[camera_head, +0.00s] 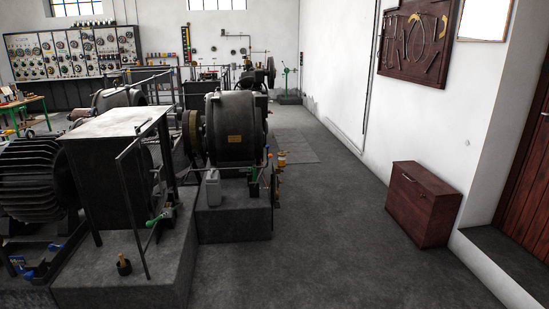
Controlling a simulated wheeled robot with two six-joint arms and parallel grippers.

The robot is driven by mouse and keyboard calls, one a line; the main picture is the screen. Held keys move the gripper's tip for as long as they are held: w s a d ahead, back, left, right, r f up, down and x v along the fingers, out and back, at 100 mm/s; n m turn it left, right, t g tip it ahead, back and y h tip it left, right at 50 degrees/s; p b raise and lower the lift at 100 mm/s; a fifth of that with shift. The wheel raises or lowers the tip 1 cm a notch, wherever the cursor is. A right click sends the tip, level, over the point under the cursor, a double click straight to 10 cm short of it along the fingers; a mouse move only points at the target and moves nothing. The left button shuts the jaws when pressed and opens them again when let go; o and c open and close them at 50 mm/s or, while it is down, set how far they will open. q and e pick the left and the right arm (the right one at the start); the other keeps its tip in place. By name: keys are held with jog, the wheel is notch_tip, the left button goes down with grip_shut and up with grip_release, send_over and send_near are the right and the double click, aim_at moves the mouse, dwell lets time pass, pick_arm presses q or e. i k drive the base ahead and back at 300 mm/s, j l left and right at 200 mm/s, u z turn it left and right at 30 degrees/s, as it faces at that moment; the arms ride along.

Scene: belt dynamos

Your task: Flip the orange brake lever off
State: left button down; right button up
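Neither of my grippers is in the head view. A small orange-yellow piece (281,158) stands upright at the right side of the dark round dynamo (236,128). It may be the orange brake lever, but it is too small to tell its shape or setting. Another yellow-orange upright part (186,45) shows far back near the rear wall. I cannot tell whether it is a lever.
A concrete plinth (235,222) carries the dynamo. Nearer left stand a ribbed motor (35,180) and a metal-topped box (122,121) with a rail. A brown cabinet (422,203) stands at the right wall. The grey floor (320,235) between is clear.

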aim_at(270, 156)
jog(key=i+z, duration=0.1)
jog(key=i, duration=0.45)
jog(key=i+l+z, duration=0.15)
jog(key=i, duration=0.35)
jog(key=i+j+z, duration=0.1)
jog(key=i, duration=0.45)
jog(key=i+j+z, duration=0.15)
jog(key=i, duration=0.35)
jog(key=i+j+z, duration=0.1)
jog(key=i, duration=0.45)
jog(key=i+j+z, duration=0.1)
jog(key=i, duration=0.4)
jog(key=i+j+z, duration=0.15)
jog(key=i+j, duration=0.15)
jog(key=i, duration=0.2)
